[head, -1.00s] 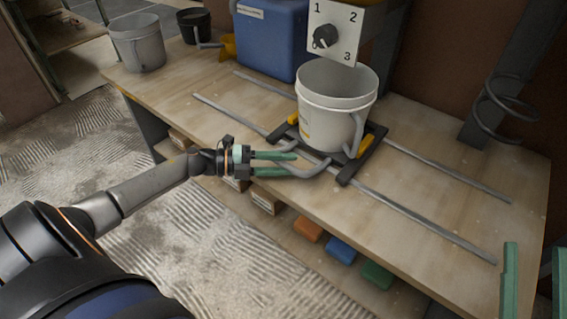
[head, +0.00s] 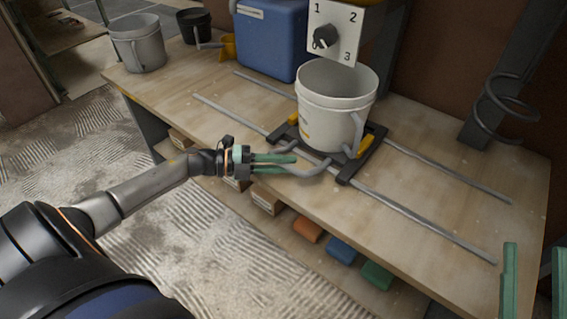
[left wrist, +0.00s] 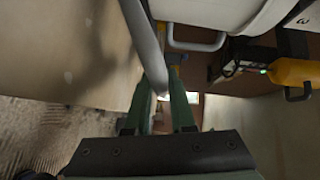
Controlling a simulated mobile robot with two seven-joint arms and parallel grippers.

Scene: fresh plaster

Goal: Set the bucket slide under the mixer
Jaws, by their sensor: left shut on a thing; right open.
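The bucket slide (head: 345,173) is a black frame with yellow clamps on two metal rails across the bench. A white bucket (head: 325,115) stands upright on it; part of it shows in the left wrist view (left wrist: 220,12). The mixer's dial panel (head: 345,18) appears above and behind the bucket; the rest of the mixer is mostly out of view. My left gripper (head: 290,163) is shut on the slide's grey handle (head: 318,169), which runs between the green fingers in the left wrist view (left wrist: 149,45). My right gripper (head: 534,275) is open and empty at the lower right.
The rails (head: 430,231) run on to both sides of the slide, clear of objects. A blue box (head: 270,45), a yellow scoop (head: 229,47), a black bucket (head: 191,22) and a grey bucket (head: 140,50) stand at the back left. Coloured blocks (head: 341,250) lie on the shelf below.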

